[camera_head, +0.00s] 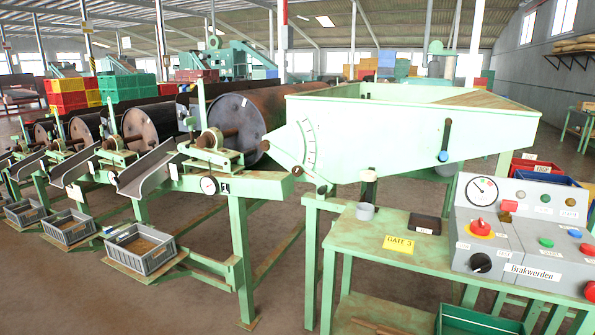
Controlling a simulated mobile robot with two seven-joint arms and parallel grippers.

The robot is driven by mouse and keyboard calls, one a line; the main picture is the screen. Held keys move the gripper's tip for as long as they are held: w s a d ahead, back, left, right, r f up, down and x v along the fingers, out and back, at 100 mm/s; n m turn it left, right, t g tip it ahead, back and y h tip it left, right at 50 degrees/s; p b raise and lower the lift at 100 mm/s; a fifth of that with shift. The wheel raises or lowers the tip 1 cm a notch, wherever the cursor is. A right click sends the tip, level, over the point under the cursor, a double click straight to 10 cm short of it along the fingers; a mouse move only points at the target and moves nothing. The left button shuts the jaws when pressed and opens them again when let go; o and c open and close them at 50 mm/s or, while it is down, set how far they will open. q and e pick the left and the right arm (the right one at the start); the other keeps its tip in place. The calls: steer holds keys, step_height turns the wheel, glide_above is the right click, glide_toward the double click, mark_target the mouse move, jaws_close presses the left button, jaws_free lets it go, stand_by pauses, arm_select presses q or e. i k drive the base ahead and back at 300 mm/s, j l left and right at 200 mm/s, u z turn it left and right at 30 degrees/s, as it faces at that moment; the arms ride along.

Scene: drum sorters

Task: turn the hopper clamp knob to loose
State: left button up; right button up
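The pale green hopper (400,135) stands at the centre right, its upper tray sloping and open. A curved scale (308,145) is marked on its left end, with a pointer arm (290,160) beside it. A small dark round part (322,189) sits at the pointer arm's lower end. Neither of my grippers is in view.
A green table (385,240) in front holds a grey cup (365,211), a dark tray (424,223) and a yellow "GATE 3" card (399,244). A control panel (520,235) with buttons stands at right. Drum sorters (240,120) and grey bins (140,247) fill the left.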

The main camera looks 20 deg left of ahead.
mark_target(296, 170)
steer(key=i+j, duration=0.2)
steer(key=j, duration=0.2)
steer(key=i+j, duration=0.2)
steer(key=j, duration=0.15)
steer(key=i+j, duration=0.25)
steer(key=j, duration=0.15)
steer(key=i+j, duration=0.2)
steer(key=j, duration=0.2)
steer(key=i+j, duration=0.2)
steer(key=j, duration=0.15)
steer(key=i+j, duration=0.2)
steer(key=j, duration=0.2)
